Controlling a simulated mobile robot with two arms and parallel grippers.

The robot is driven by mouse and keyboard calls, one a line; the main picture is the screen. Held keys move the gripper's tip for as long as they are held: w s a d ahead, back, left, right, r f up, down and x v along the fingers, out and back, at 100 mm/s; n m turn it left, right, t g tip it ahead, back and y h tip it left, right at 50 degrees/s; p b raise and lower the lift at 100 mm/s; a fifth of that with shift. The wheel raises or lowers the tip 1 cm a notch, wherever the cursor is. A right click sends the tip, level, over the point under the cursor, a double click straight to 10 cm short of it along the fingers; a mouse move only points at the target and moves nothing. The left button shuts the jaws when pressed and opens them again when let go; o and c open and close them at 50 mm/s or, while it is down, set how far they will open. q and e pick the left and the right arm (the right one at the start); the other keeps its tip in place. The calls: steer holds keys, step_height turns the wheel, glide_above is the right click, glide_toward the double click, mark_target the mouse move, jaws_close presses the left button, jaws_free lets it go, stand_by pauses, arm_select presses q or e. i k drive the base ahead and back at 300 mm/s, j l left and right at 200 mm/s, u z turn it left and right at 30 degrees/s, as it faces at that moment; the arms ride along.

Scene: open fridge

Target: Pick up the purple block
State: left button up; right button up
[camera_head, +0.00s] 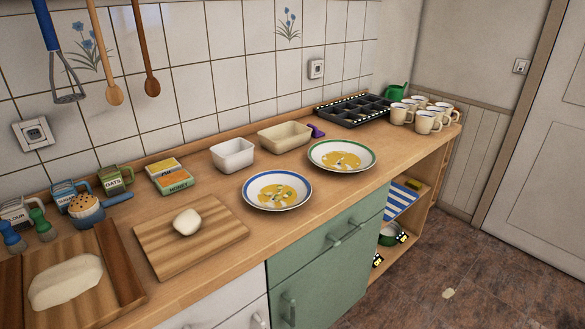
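A small purple object (316,131), the only purple thing in view, sits on the wooden counter (272,227) towards the back wall. It is just right of a beige rectangular dish (284,137) and left of a dark muffin tray (352,109). It is too small to make out its exact shape, and whether it touches the dish is unclear. Neither of my grippers is in view.
Two rimmed plates with yellow food, a blue-rimmed one (277,190) and a green-rimmed one (342,156), stand in front of it. A white dish (233,154) and cutting board (165,252) are left. Several mugs (424,121) stand right. The floor (480,270) is mostly clear.

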mark_target(316, 133)
steer(key=i+l+u, duration=0.1)
steer(key=i+l, duration=0.5)
steer(key=l, duration=0.2)
steer(key=i+l+u, duration=0.15)
steer(key=i+l, duration=0.15)
steer(key=l, duration=0.15)
steer(key=i+l+u, duration=0.1)
steer(key=i+l, duration=0.2)
steer(key=l, duration=0.15)
